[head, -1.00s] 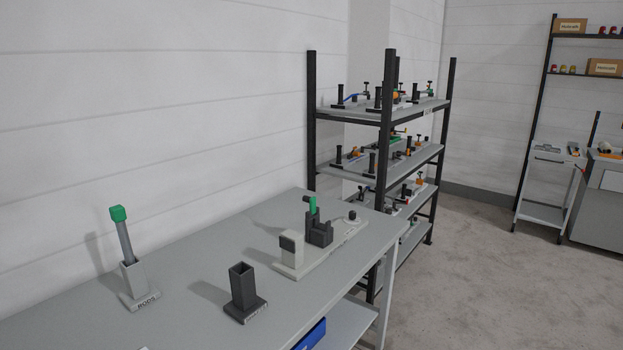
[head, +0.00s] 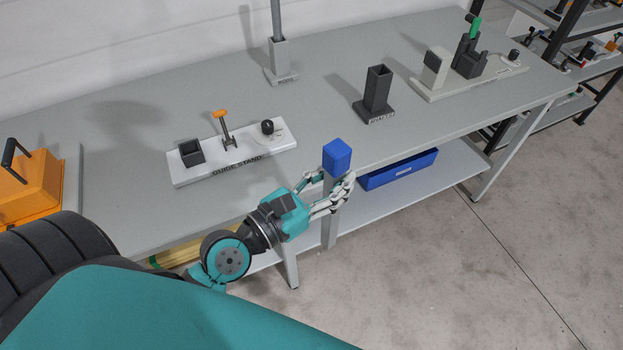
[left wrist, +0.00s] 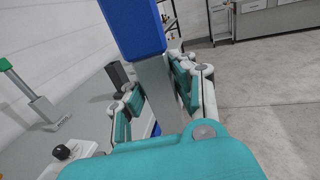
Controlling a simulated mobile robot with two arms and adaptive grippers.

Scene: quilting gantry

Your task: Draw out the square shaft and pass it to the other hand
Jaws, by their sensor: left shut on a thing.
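A square grey shaft with a blue square head (head: 337,156) is held upright in my left gripper (head: 328,192), in front of the table's front edge. In the left wrist view the blue head (left wrist: 136,28) is at the top, and the fingers (left wrist: 158,95) close on the grey shaft (left wrist: 155,88) below it. The guide stand (head: 228,158), a white base with a dark square socket, an orange-topped lever and a black knob, lies on the table to the left of the gripper. The shaft is clear of the socket. My right gripper is not in view.
A rod holder (head: 280,62) with a rod stands at the back of the grey table (head: 330,90). A dark square holder (head: 377,95) and a white fixture (head: 432,75) are to the right. An orange case (head: 28,185) is at far left, a blue bin (head: 400,170) underneath.

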